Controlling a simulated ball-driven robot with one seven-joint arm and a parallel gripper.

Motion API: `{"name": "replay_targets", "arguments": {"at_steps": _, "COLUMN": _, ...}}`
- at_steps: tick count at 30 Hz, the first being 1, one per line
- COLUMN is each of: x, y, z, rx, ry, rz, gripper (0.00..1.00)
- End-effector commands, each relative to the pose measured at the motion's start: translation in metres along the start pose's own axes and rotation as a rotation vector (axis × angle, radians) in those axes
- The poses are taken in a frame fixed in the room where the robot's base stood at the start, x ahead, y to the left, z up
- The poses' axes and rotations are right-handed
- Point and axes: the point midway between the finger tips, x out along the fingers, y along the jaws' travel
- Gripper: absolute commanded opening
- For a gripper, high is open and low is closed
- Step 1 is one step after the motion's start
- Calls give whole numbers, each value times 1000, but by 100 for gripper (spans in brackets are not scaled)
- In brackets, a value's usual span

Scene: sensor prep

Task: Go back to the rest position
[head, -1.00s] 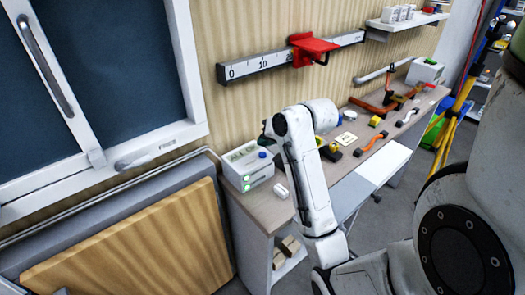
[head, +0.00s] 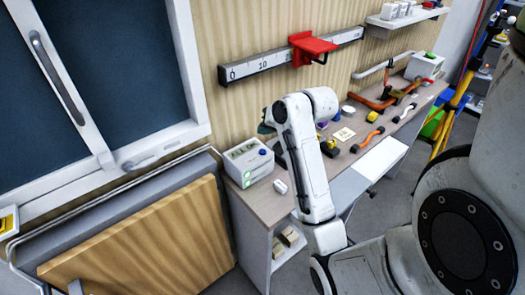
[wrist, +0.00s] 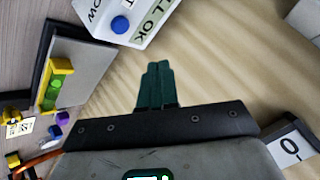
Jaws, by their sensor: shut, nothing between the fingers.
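My gripper shows in the wrist view (wrist: 156,84) with its two teal fingers pressed together and nothing between them. In the head view only a bit of dark teal gripper (head: 266,127) shows at the left of my raised white arm, and the arm hides the rest. The gripper is in the air above the back of the bench, near the wood-panelled wall. A white box with a blue button (head: 249,162) stands on the bench below and left of it. In the wrist view the same box (wrist: 143,12) lies beyond the fingertips, apart from them.
The bench (head: 265,204) runs along the wall with several tools on it. A wall rule (head: 245,70) with a red slider (head: 313,48) hangs above the arm. Wooden boards (head: 140,240) lean at the left. A yellow tripod (head: 447,120) stands at the right.

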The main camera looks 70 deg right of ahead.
Motion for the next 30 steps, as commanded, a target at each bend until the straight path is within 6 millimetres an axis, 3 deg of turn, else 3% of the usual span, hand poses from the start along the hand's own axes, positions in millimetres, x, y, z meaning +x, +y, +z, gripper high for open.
{"name": "replay_targets", "arguments": {"at_steps": 12, "x": 0, "y": -1, "z": 1, "rx": -2, "ry": -2, "rz": -1, "gripper": 0}}
{"name": "replay_targets", "arguments": {"at_steps": 16, "x": 9, "y": -14, "z": 22, "rx": -48, "ry": -34, "rz": -10, "gripper": 0}}
{"name": "replay_targets", "arguments": {"at_steps": 20, "x": 23, "y": -40, "z": 74, "rx": -167, "ry": -106, "rz": -29, "gripper": 0}}
{"name": "replay_targets", "arguments": {"at_steps": 23, "x": 31, "y": -60, "z": 125, "rx": -295, "ry": -172, "rz": -43, "gripper": 0}}
{"name": "replay_targets", "arguments": {"at_steps": 30, "x": 26, "y": -83, "z": 239, "rx": -628, "ry": -309, "rz": -76, "gripper": 0}}
